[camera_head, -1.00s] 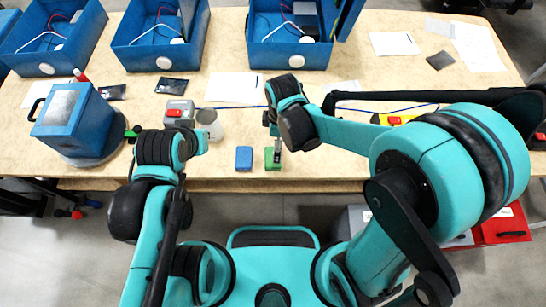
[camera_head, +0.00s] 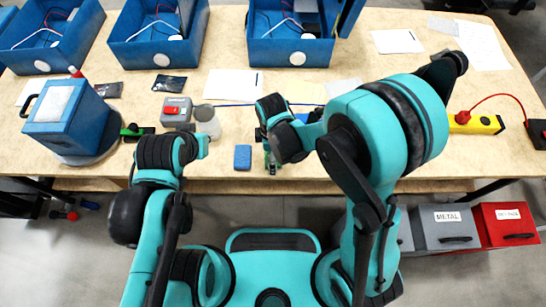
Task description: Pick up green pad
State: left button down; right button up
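The green pad (camera_head: 271,164) is at the front edge of the table, right of a blue pad (camera_head: 243,157). Only small green parts of it show, because my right gripper (camera_head: 271,159) is right over it and covers most of it. The fingers are at the pad, but I cannot see whether they are closed on it or whether it is off the table.
A blue analyser box (camera_head: 70,118) stands at the left, near a grey box with a red button (camera_head: 176,110) and a jar (camera_head: 207,122). Blue open housings (camera_head: 290,50) line the back. A yellow level (camera_head: 474,123) lies at the right. Metal (camera_head: 444,228) and red (camera_head: 504,226) bins stand below.

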jog(key=c, duration=1)
jog(key=shift+c, duration=0.2)
jog(key=shift+r, duration=0.1)
jog(key=shift+r+p, duration=0.3)
jog(key=shift+r, duration=0.25)
jog(key=r, duration=0.1)
jog(key=r+p, duration=0.1)
jog(key=d+r+p, duration=0.1)
jog(key=r, duration=0.1)
jog(key=shift+s, duration=0.3)
jog(key=s+d+r+p, duration=0.3)
jog(key=s+d+r, duration=0.2)
jog(key=d, duration=0.4)
jog(key=shift+s+r, duration=0.15)
jog(key=shift+r, duration=0.25)
jog(key=shift+c, duration=0.4)
